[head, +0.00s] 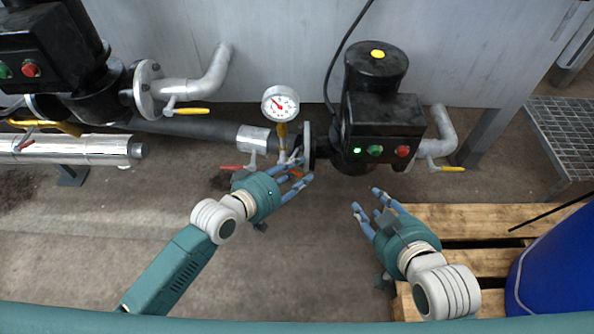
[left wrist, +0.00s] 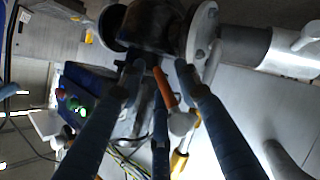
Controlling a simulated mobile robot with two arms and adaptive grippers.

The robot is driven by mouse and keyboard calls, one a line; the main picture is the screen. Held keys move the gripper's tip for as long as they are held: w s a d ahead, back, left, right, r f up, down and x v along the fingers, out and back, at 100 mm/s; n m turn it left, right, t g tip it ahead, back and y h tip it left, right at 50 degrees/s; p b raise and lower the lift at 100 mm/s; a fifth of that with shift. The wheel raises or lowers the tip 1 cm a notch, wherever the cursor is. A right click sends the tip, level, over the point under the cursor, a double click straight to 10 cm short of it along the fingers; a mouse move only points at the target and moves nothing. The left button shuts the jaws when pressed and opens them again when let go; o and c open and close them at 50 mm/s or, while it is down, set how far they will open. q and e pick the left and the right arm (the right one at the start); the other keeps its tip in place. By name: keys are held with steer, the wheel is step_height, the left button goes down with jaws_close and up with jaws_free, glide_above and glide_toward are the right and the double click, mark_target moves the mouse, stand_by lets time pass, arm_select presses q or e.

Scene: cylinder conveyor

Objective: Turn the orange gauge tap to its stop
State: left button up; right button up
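The orange gauge tap handle (head: 297,174) shows as a small orange bit at my left gripper's fingers, below the round white gauge (head: 281,104). In the left wrist view the orange handle (left wrist: 165,88) lies between the blue fingers of my left gripper (left wrist: 158,72). These fingers are spread around it with gaps on both sides; contact cannot be made out. In the head view my left gripper (head: 303,167) partly hides the tap. My right gripper (head: 367,198) is open and empty, above the floor beside the pallet.
A black pump (head: 378,115) with lit green button stands right of the gauge. A red lever (head: 231,168) and yellow levers (head: 192,111) sit on nearby pipes. A wooden pallet (head: 470,219) and blue drum (head: 556,265) are at right. The floor at lower centre is clear.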

arm_select(q)
steer(key=v, duration=1.2)
